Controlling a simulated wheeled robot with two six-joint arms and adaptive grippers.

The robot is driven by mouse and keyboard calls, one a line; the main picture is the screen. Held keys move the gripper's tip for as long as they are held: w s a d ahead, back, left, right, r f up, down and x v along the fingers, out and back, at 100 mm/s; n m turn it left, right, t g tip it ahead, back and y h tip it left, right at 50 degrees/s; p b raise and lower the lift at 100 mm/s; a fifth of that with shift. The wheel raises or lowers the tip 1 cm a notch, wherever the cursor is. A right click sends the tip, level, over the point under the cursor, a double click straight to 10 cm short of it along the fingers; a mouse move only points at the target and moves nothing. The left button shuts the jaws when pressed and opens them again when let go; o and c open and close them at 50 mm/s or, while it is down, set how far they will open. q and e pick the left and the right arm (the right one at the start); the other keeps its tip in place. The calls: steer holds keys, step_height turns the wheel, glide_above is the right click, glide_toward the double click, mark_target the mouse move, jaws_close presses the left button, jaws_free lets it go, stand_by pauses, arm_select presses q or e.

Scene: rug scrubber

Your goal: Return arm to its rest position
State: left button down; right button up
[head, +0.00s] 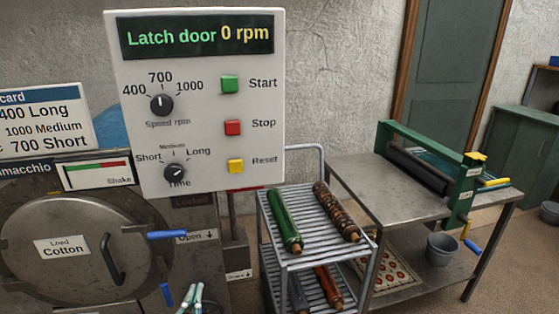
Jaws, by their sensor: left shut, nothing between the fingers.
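My left gripper (191,297) shows at the bottom edge, left of centre, with its fingers together and empty. It is in front of the machine's lower front, below the blue lever (167,235) and right of a second, lower blue handle (166,294). The lever lies roughly level beside a sign reading "Open" with a down arrow. The round metal door (65,275) carries a "Load Cotton" label and a dark handle. The panel display (197,36) reads "Latch door 0 rpm". My right gripper is out of view.
The control panel (265,210) has speed and time knobs and Start, Stop and Reset buttons. A wire-shelf cart (302,257) holds rolled rugs to the right. Beyond it a metal table (390,190) carries a green-framed roller device, with a grey bucket (442,248) below.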

arm_select(q)
steer(key=s+d+f+m+g+h, duration=0.1)
steer(key=s+d+m+g+h, duration=0.15)
steer(key=d+m+h, duration=0.65)
steer(key=s+f+m+g+y, duration=0.2)
steer(key=s+f+m+g, duration=0.7)
steer(key=m, duration=0.6)
steer(key=s+a+f+m+g+y, duration=0.2)
steer(key=s+a+f+m+y, duration=0.15)
steer(key=s+a, duration=0.3)
steer(key=s+a+f+m+g+y, duration=0.3)
steer(key=s+a+m+y, duration=0.15)
steer(key=s, duration=0.35)
step_height(320, 180, down, 20)
steer(key=s+a+h, duration=0.1)
steer(key=s+a, duration=0.1)
steer(key=s, duration=0.1)
steer(key=s+f+g, duration=0.1)
steer(key=s+f, duration=0.9)
steer(key=s, duration=0.2)
steer(key=shift+s+a+f+g, duration=0.15)
steer(key=shift+s+f+g, duration=0.15)
steer(key=shift+f+g, duration=0.05)
